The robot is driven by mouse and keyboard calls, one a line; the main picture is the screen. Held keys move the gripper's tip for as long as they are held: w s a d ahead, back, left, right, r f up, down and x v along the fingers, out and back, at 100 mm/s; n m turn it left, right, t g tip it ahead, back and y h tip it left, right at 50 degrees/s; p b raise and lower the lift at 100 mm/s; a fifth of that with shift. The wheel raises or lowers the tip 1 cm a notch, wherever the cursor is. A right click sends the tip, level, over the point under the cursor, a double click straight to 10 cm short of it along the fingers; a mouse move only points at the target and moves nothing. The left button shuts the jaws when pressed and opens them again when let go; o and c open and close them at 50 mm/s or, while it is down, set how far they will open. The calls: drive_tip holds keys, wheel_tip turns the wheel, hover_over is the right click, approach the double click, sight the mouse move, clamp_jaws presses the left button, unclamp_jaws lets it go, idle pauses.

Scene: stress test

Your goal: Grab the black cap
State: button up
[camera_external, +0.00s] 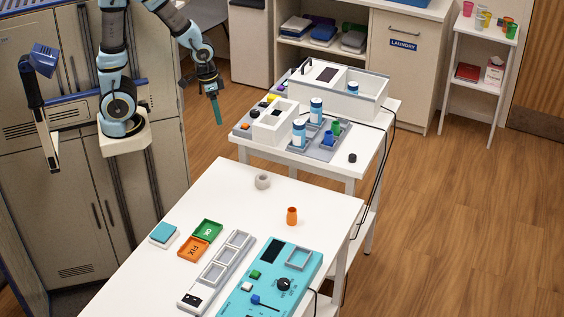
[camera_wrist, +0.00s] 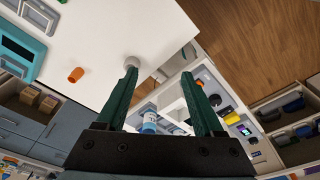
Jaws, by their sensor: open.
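A small black cap (camera_external: 352,157) lies near the right edge of the far white table (camera_external: 366,170), apart from the tray of bottles. I cannot make it out for certain in the wrist view. My gripper (camera_external: 216,108) hangs in the air to the left of the far table, well away from the cap, with its green fingers pointing down. In the wrist view my gripper (camera_wrist: 160,74) shows its two fingers spread apart, with nothing held between them.
A grey tray (camera_external: 318,153) with white-and-blue bottles (camera_external: 316,110), and a white bin (camera_external: 362,104), stand on the far table. Black cables (camera_external: 385,150) hang at its right side.

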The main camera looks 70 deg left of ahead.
drive_tip(key=w+d+f+m+t+y+b, duration=0.1)
drive_tip(key=w+d+m+y+b, duration=0.25)
drive_tip(key=w+m, duration=0.6)
drive_tip(key=w+d+m+y+b, duration=0.25)
drive_tip(key=w+m+b, duration=0.2)
drive_tip(key=w, duration=0.95)
drive_tip(key=w+d+r+m+t+y+b, duration=0.2)
drive_tip(key=w+d+m+t, duration=0.15)
drive_tip(key=d+m, duration=0.45)
drive_tip(key=w+d+r+m+t+y+b, duration=0.25)
drive_tip(key=w+d+m, duration=0.2)
drive_tip(key=d, duration=0.65)
drive_tip(key=t+p, duration=0.1)
approach(351, 158)
drive_tip(key=shift+n+h, duration=0.35)
drive_tip(key=p+x, duration=0.1)
drive_tip(key=x, duration=0.1)
drive_tip(key=p+x, duration=0.1)
drive_tip(key=x, duration=0.2)
drive_tip(key=p+x, duration=0.1)
drive_tip(key=x, duration=0.1)
drive_tip(key=shift+w+a+r, duration=0.15)
drive_tip(key=shift+w+a, duration=0.05)
drive_tip(key=shift+a, duration=0.2)
drive_tip(key=shift+w+a+f+p, duration=0.3)
drive_tip(key=shift+w+f, duration=0.05)
drive_tip(key=shift+w, duration=0.05)
drive_tip(key=shift+c, duration=0.2)
